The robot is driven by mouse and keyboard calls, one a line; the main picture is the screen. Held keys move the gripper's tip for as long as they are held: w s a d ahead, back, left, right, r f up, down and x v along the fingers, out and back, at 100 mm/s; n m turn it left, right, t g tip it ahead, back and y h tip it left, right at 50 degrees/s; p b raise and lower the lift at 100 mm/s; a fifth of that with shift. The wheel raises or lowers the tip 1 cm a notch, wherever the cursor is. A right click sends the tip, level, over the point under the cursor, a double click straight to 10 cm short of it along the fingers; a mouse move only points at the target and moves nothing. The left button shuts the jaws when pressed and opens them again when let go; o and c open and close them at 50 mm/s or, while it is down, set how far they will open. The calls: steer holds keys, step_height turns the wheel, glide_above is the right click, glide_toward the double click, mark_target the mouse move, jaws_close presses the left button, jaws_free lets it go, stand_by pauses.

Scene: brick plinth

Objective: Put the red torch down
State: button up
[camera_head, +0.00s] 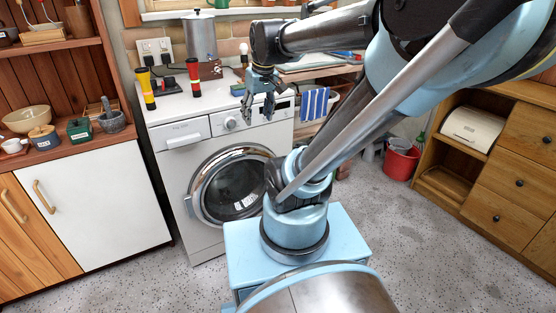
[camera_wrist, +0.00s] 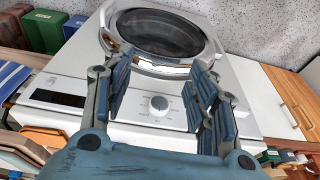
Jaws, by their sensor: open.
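The red torch (camera_head: 193,77), red with black and a yellowish band, stands upright on the white top of the washing machine (camera_head: 172,208). A yellow torch (camera_head: 147,88) with black and red parts stands to its left. My gripper (camera_head: 259,112) is open and empty, to the right of the red torch and apart from it, by the machine's front edge and control panel. In the wrist view its spread fingers (camera_wrist: 160,72) frame the control knob (camera_wrist: 159,103) and nothing lies between them. Neither torch shows in the wrist view.
A metal urn (camera_head: 200,38) stands behind the torches, with a small dark object (camera_head: 169,83) between them. Shelves with a bowl (camera_head: 27,119) and mortar (camera_head: 111,121) are at left. A striped blue towel (camera_head: 315,103) hangs right of my gripper. A red bucket (camera_head: 401,160) stands on the floor.

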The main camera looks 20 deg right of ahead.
steer(key=s+d+f+m+h, duration=0.1)
steer(key=s+d+f+m, duration=0.2)
steer(key=s+f, duration=0.8)
steer(key=shift+d+f, duration=0.4)
steer(key=shift+d, duration=0.2)
steer(key=shift+w, duration=0.1)
steer(key=shift+w+f+g, duration=0.2)
steer(key=shift+w+g, duration=0.1)
steer(key=shift+w, duration=0.15)
